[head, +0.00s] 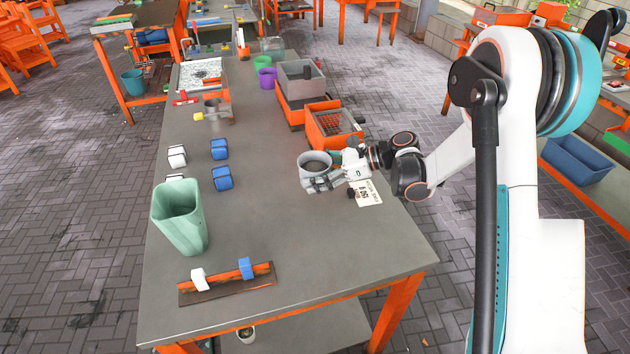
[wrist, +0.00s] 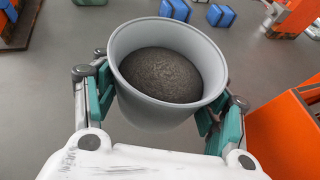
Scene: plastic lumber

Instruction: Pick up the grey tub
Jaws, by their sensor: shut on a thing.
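The grey tub (head: 313,165) is a round, light grey pot at the right side of the grey table (head: 300,231). It looks upright and holds a dark, rough filling. In the wrist view the tub (wrist: 160,120) sits between the teal finger pads of my gripper (wrist: 165,112), which is shut on its sides. In the head view my gripper (head: 322,183) reaches it from the right. The tub's underside is hidden, so I cannot tell whether it touches the table.
An orange crate (head: 318,128) stands just behind the tub, and a grey bin (head: 300,85) behind that. A green bin (head: 178,232) stands at the left. Blue blocks (head: 221,178) lie left of the tub. A white label card (head: 369,193) is near my gripper. The table's front middle is clear.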

